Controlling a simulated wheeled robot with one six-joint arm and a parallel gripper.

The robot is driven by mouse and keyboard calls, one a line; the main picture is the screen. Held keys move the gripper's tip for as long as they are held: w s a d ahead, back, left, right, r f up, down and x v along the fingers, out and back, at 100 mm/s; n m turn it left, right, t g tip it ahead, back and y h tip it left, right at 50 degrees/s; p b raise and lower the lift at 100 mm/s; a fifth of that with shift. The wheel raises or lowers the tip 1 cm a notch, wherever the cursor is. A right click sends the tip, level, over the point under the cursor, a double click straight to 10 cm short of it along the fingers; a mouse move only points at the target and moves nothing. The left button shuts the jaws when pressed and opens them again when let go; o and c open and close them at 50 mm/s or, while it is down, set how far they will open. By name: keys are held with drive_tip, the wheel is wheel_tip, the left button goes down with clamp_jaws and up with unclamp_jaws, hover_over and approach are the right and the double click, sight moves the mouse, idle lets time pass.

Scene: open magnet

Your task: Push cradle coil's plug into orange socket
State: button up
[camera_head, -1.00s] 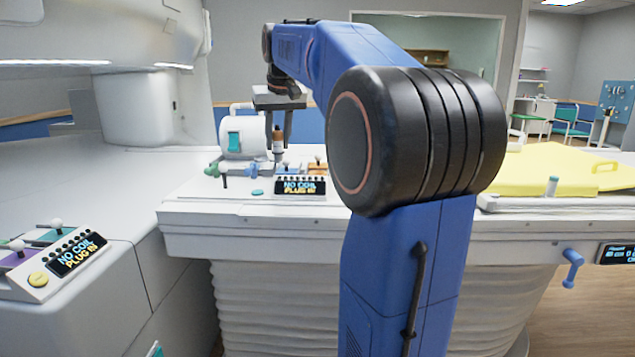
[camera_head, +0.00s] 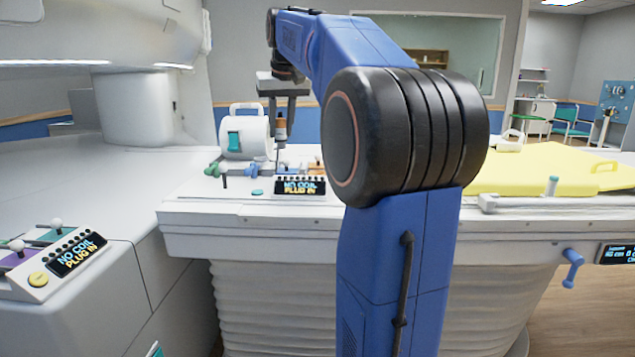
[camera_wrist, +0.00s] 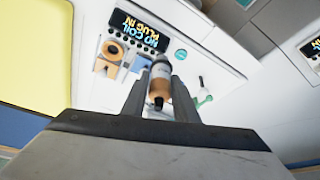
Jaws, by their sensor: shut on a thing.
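My gripper (camera_head: 281,117) is shut on a plug (camera_wrist: 160,72) with a grey-white body and an orange-brown part. In the head view the plug (camera_head: 281,130) hangs roughly upright above the table-end panel. A white rounded unit (camera_head: 245,140) with a handle and teal patch, perhaps the cradle coil, stands left of my gripper.
A display reading "NO COIL PLUG IN" (camera_head: 300,186) fronts the panel. A blue-grey socket (camera_wrist: 140,63) lies beside the orange one. Green (camera_head: 212,170) and blue knobs stand at left. A second panel (camera_head: 60,265) is at lower left. A yellow pad (camera_head: 540,170) covers the table at right.

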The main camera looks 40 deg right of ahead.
drive_tip(key=w+d, duration=0.1)
drive_tip(key=d, duration=1.4)
drive_tip(key=shift+w+d, duration=0.15)
drive_tip(key=shift+w, duration=0.05)
idle(0.4)
drive_tip(key=shift+f, duration=0.1)
drive_tip(key=shift+f, duration=4.85)
drive_tip(key=shift+f, duration=1.7)
drive_tip(key=o, duration=1.2)
drive_tip(key=v, duration=1.7)
drive_tip(key=shift+r, duration=0.2)
